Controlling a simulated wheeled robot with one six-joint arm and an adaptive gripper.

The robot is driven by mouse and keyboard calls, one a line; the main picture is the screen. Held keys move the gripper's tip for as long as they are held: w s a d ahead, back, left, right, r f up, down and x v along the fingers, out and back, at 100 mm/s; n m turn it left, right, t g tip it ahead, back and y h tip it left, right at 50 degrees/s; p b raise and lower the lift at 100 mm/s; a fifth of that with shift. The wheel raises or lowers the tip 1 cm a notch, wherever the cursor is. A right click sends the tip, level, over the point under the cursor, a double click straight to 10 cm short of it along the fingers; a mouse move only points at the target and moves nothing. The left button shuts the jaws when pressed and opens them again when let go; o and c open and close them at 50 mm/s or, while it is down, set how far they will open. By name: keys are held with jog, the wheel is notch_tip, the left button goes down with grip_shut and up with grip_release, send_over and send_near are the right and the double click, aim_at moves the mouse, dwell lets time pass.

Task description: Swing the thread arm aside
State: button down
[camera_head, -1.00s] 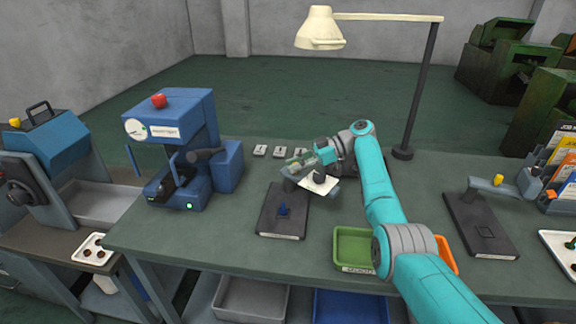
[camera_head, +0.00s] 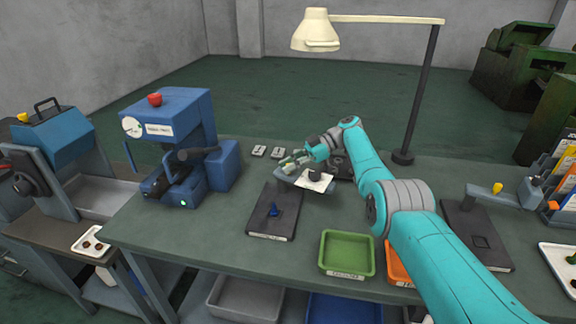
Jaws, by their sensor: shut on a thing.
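My gripper (camera_head: 291,162) is over the far middle of the bench, at the grey fixture (camera_head: 290,180) with a white card (camera_head: 313,182) on it. It is shut on a small part there, which its fingers hide; I cannot tell clearly whether this is the thread arm. A dark round piece stands by the card. A grey arm with a yellow knob (camera_head: 497,188) sits at the dark plate (camera_head: 470,242) on the right, apart from my gripper.
A dark plate with a blue post (camera_head: 273,210) lies in front of the gripper. A green tray (camera_head: 347,253) and a partly hidden orange tray (camera_head: 400,270) are at the front. The blue machine (camera_head: 185,145) stands left. A lamp post (camera_head: 419,90) rises behind my arm.

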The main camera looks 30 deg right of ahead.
jog(key=shift+f, duration=0.1)
dwell(0.4)
jog(key=c, duration=1)
grip_release()
notch_tip(320, 180, up, 10)
jog(key=shift+r, duration=0.1)
jog(key=shift+d, duration=0.1)
